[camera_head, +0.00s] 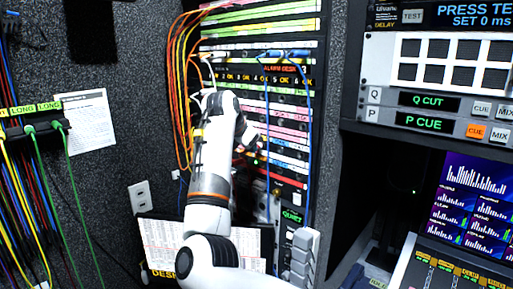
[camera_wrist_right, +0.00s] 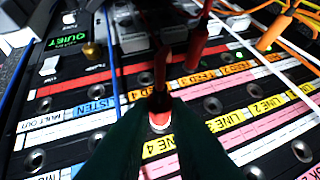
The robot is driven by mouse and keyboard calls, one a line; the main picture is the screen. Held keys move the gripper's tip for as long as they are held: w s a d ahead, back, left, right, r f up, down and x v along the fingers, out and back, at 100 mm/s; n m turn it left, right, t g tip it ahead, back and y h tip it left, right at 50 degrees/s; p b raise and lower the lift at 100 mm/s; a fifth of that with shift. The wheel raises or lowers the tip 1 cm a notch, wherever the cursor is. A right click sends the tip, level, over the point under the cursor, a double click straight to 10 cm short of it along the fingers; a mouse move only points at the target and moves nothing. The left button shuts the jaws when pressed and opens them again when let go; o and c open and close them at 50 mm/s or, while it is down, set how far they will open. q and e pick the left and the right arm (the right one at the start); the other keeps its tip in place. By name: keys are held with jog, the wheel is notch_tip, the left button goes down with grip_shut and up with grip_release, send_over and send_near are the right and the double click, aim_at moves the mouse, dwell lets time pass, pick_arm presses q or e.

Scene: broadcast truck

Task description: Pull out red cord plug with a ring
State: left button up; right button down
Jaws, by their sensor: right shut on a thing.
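In the right wrist view, my right gripper (camera_wrist_right: 160,118) has its two dark green fingers closed around a red cord plug (camera_wrist_right: 159,98). The plug's lower end shows a red and pale ring-like part between the fingertips, against the patch panel (camera_wrist_right: 110,93) near the FEED 4 and LINE 3 labels. I cannot tell how deep it sits. A second red plug (camera_wrist_right: 197,42) stands just beyond it, to the right. In the head view, my right gripper (camera_head: 243,150) is at the panel's left side, and the plug is too small to make out there. My left gripper is not in view.
Orange cords (camera_head: 180,90) hang at the panel's left, and a blue cord (camera_head: 309,120) loops down its right. An orange plug (camera_wrist_right: 272,34) stands farther right in the wrist view. A mixing screen (camera_head: 470,195) and button unit (camera_head: 440,85) are at the right.

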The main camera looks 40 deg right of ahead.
jog(key=shift+s+a+b, duration=0.15)
jog(key=shift+a+b, duration=0.4)
jog(key=shift+a, duration=1.15)
dwell(0.8)
jog(key=shift+s+a+b, duration=0.15)
jog(key=shift+a+b, duration=0.4)
jog(key=shift+a, duration=1.05)
jog(key=shift+a, duration=0.1)
jog(key=shift+s+a+b, duration=0.1)
jog(key=shift+a+b, duration=0.3)
jog(key=shift+a, duration=1)
